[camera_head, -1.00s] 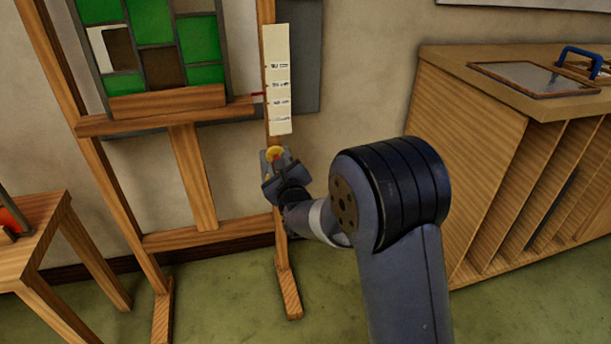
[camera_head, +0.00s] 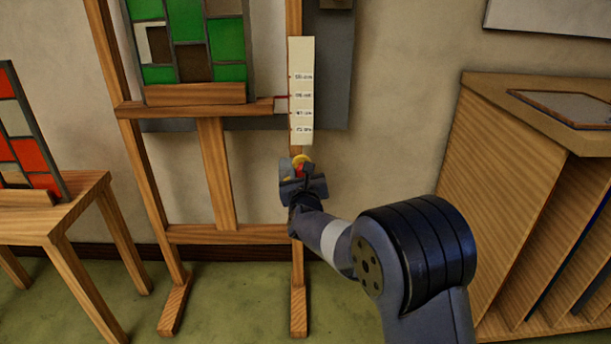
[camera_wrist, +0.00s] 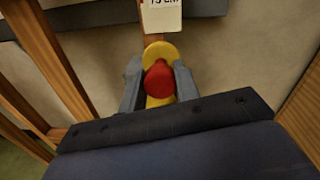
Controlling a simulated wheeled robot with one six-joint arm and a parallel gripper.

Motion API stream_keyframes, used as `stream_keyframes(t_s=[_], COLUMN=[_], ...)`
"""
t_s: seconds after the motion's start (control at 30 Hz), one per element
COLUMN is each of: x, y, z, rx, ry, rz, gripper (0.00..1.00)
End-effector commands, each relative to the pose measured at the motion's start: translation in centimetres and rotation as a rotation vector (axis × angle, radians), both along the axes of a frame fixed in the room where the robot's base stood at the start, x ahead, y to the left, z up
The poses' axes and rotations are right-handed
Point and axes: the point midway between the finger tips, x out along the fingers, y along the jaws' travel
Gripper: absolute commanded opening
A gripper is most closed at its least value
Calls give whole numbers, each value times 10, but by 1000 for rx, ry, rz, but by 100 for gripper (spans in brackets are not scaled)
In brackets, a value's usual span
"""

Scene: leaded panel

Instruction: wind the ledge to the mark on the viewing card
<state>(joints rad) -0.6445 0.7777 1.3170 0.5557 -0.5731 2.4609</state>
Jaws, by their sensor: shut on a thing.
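The wooden ledge (camera_head: 192,109) crosses the easel (camera_head: 107,75) below a green, brown and white leaded panel (camera_head: 231,43). A small red pointer (camera_head: 281,97) at the ledge's right end sits close to the second printed mark from the top on a cream scale strip (camera_head: 301,60); the labels are too small to read surely. My gripper (camera_head: 300,172) is shut on the red knob (camera_wrist: 159,80) of a yellow winding wheel (camera_wrist: 161,51) on the easel's right post, under the strip. The wrist view shows the fingers on either side of the knob. I cannot make out a viewing card.
A wooden table (camera_head: 70,210) with a red and white panel (camera_head: 22,130) stands at the left. A slotted wooden cabinet (camera_head: 480,160) stands at the right, a framed sheet (camera_head: 560,108) on its top. A grey board (camera_head: 334,70) is behind the strip. Floor between easel and cabinet is clear.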

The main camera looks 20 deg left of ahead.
Motion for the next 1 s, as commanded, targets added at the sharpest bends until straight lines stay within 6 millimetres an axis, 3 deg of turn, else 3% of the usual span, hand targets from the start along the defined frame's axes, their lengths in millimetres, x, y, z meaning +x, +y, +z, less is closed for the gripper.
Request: stream_keyframes(t_s=[0.17, 0.2, 0.47, 0.77, 1.0], x=[1, 1, 0, -2, -28], y=[-2, -2, -1, -1, -11], z=[-1, -1, -1, 0, 1], rx=[-3, -3, -3, -3, -5], ry=[0, 0, 1, 0, 1], rz=[-3, -3, -1, 0, 2], gripper=[0, 31, 52, 52, 52])
